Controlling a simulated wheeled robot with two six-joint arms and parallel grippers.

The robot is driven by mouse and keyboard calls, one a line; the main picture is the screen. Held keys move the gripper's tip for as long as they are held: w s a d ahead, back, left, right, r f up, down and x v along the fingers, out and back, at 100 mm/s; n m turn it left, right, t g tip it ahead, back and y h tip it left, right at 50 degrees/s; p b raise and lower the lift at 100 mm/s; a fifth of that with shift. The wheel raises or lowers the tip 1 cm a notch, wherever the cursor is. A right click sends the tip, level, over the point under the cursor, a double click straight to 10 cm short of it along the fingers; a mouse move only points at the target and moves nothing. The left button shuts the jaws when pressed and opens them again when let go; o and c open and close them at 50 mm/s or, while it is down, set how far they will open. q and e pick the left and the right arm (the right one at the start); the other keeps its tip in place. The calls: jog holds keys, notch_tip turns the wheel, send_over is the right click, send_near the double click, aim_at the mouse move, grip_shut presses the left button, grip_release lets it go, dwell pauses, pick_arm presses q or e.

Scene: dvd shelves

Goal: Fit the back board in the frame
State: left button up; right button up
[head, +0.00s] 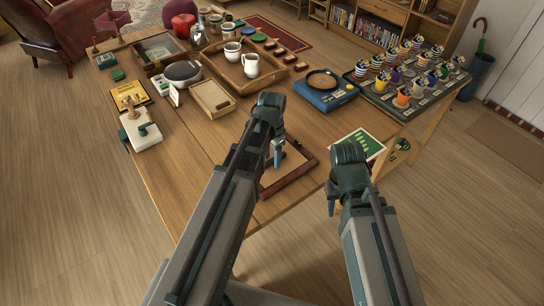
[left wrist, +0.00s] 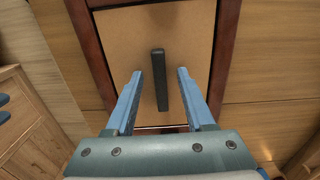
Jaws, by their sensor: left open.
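The dark red-brown frame (head: 292,184) lies on the near part of the table, partly hidden by my left arm. In the left wrist view the frame (left wrist: 228,40) surrounds the tan back board (left wrist: 200,45), which has a dark bar-shaped handle (left wrist: 160,78). The board lies within the frame's outline; I cannot tell whether it sits fully down. My left gripper (head: 277,160) points down over the board. In the left wrist view its open fingers (left wrist: 160,85) are on either side of the handle, apart from it. My right gripper (head: 333,205) hangs near the table's front right edge, its jaws unclear.
A green picture sheet (head: 358,145) lies right of the frame, by the table edge. A blue device with a round top (head: 326,91), a shallow wooden tray (head: 212,99) and a board of several decorated cups (head: 405,90) stand further back. The tabletop left of the frame is clear.

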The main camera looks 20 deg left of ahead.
aim_at(272, 160)
pick_arm(q)
notch_tip(272, 160, up, 14)
jog(key=p, duration=1.3)
jog(key=shift+f+p, duration=0.15)
jog(key=shift+p, duration=0.15)
jog(key=s+d+n+y, duration=0.1)
jog(key=s+d+n, duration=0.2)
jog(key=s+d, duration=0.8)
jog(key=shift+s, duration=1.2)
jog(key=shift+d, duration=0.1)
